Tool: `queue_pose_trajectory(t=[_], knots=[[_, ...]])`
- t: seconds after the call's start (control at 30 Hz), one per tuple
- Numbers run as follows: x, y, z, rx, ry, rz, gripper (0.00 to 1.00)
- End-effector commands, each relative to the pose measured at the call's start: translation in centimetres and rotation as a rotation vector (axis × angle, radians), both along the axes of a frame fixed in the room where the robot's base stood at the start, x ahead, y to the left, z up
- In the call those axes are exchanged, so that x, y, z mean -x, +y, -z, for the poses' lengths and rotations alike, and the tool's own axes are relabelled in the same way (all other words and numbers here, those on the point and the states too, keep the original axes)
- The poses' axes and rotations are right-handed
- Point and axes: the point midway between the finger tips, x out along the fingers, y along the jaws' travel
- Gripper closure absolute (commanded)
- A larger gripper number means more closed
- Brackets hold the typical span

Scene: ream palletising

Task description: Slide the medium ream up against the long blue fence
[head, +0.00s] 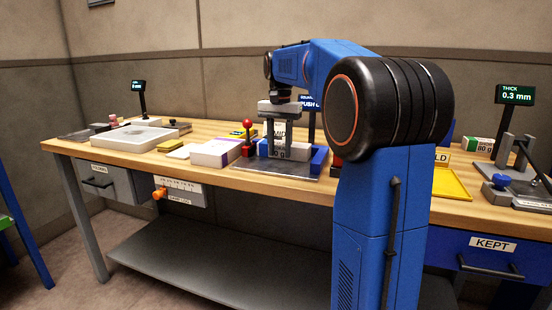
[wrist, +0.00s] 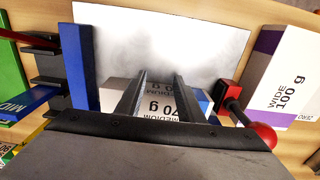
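The medium ream is white with a blue end and reads "MEDIUM 70 g" in the wrist view (wrist: 162,98). It lies on a grey plate (wrist: 165,40) on the bench and also shows in the head view (head: 264,149). My gripper (head: 288,154) points down at it with two fingers apart. In the wrist view the ream shows between the fingers and beyond both, so they do not clamp its ends. A blue fence bar (head: 319,160) stands at the plate's right; it shows at left in the wrist view (wrist: 78,68). Any fence behind the ream is hidden, and contact cannot be told.
A red-knobbed lever (head: 248,135) stands left of the ream, beside a purple-banded "WIDE 100 g" ream (wrist: 279,82). A pale tray (head: 128,137) lies farther left. A yellow tray (head: 450,183) and thickness gauge (head: 515,95) are at right. The plate's front is bare.

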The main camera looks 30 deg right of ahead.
Motion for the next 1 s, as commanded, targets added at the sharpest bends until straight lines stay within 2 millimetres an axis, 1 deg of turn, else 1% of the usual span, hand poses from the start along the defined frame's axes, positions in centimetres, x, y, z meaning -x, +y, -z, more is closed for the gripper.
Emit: queue_pose_trajectory(t=[0.3, 0.57, 0.9, 1.0], knots=[[0.0, 0.0, -1.5, 0.001, -0.001, 0.0, 0.66], [0.2, 0.2, -2.2, 0.0, 0.0, 0.0, 0.66], [1.0, 1.4, -5.0, 0.0, -0.001, -0.001, 0.66], [1.2, 1.6, -5.6, 0.0, 0.0, 0.0, 0.66]])
